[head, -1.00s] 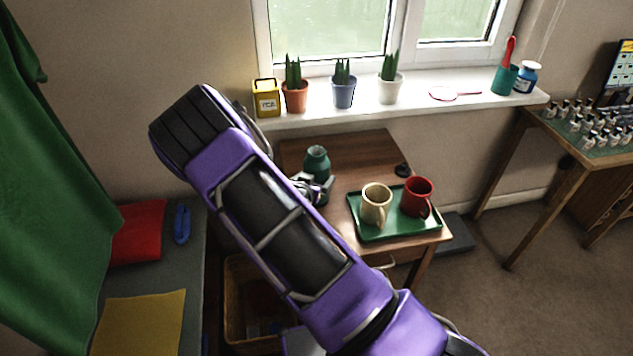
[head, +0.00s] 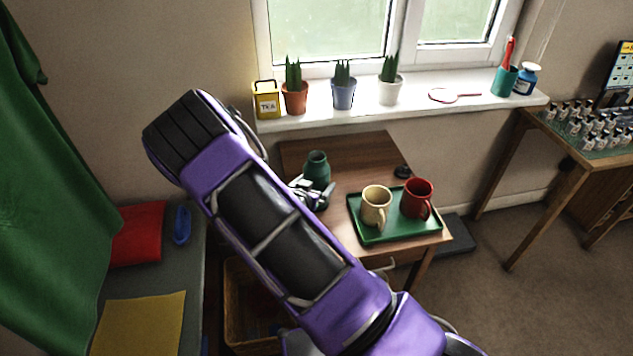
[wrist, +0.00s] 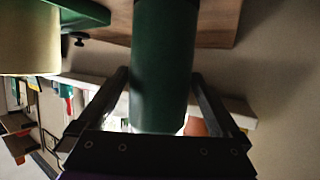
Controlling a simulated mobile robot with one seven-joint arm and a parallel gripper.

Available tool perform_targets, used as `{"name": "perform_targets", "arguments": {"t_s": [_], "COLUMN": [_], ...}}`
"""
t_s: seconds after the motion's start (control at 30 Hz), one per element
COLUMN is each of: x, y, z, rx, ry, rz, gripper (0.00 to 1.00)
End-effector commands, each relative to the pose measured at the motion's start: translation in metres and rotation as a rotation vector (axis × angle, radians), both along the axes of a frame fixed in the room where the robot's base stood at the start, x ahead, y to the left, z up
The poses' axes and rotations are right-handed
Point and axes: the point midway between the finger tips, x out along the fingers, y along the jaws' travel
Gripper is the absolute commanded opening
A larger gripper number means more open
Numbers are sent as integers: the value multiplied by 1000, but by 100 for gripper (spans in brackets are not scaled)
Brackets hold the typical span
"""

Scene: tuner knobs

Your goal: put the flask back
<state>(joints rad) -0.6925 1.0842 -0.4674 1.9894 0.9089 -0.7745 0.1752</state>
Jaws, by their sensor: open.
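The dark green flask (head: 317,167) stands on the wooden table (head: 350,150), near its left side, behind my gripper (head: 312,194). Its lower part is hidden by the gripper in the head view. In the wrist view the flask (wrist: 163,65) fills the space between the two black fingers of my gripper (wrist: 160,78). The fingers are open on either side of it, and a narrow gap shows beside it. I cannot tell whether either finger touches it.
A green tray (head: 362,232) with a cream mug (head: 375,206) and a red mug (head: 416,199) is right of the gripper. A small black object (head: 402,171) lies behind the tray.

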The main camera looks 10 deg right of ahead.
Motion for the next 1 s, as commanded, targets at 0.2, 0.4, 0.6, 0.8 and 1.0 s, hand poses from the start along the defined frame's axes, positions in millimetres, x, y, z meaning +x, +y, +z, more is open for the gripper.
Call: {"name": "perform_targets", "arguments": {"t_s": [0.2, 0.4, 0.6, 0.8, 1.0], "x": [-39, -68, -82, -83, -83], "y": [24, 41, 47, 48, 48], "z": [21, 34, 40, 40, 40], "rx": [1, 1, -1, 0, 0], "ry": [-1, -1, -1, -1, -1], "rz": [4, 3, 1, 1, 1], "gripper": [100, 100, 100, 100, 100]}}
